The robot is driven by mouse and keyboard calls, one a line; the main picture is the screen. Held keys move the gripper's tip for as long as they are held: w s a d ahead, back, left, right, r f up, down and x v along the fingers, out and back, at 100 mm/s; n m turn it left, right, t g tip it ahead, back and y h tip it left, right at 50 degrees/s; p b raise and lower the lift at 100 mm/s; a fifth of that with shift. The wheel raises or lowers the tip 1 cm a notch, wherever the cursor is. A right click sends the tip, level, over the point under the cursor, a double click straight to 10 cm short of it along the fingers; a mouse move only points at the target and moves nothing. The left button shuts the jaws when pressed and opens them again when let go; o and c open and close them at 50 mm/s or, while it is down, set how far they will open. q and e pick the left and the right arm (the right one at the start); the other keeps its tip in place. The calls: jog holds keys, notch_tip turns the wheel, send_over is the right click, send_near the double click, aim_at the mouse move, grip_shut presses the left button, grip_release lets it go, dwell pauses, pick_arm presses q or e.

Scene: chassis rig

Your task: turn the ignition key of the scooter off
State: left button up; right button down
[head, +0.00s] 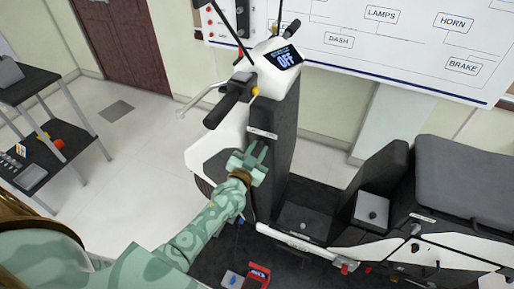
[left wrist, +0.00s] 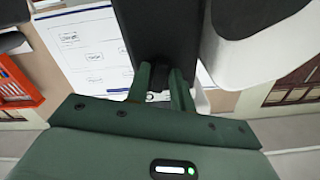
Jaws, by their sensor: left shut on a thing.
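The scooter (head: 283,150) stands in the middle of the head view, with a dark front column and white panels. Its dash display (head: 285,57) reads OFF. My left gripper (head: 257,153) is at the column's side, below the handlebar. In the left wrist view the two green fingers (left wrist: 161,75) close around a small dark thing (left wrist: 158,96) at the end of the black column (left wrist: 160,30). It sits where a key would be, but its shape is mostly hidden between the fingers. The key is not clearly visible in the head view. My right gripper is not in view.
The handlebar (head: 232,98) and its lever are above my left gripper. The scooter seat (head: 470,180) is at the right. A dark shelf (head: 60,155) with small items stands at the left. A red meter (head: 258,277) lies low in front. A wiring board (head: 400,45) hangs behind.

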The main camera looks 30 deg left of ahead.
pick_arm(q)
jog(key=shift+n+p, duration=0.4)
jog(key=shift+n, duration=1.3)
jog(key=o, duration=0.7)
jog(key=shift+o, duration=0.2)
jog(key=s+d+p, duration=0.1)
jog(key=s, duration=1.5)
jog(key=shift+s, duration=0.15)
jog(key=shift+n, duration=0.3)
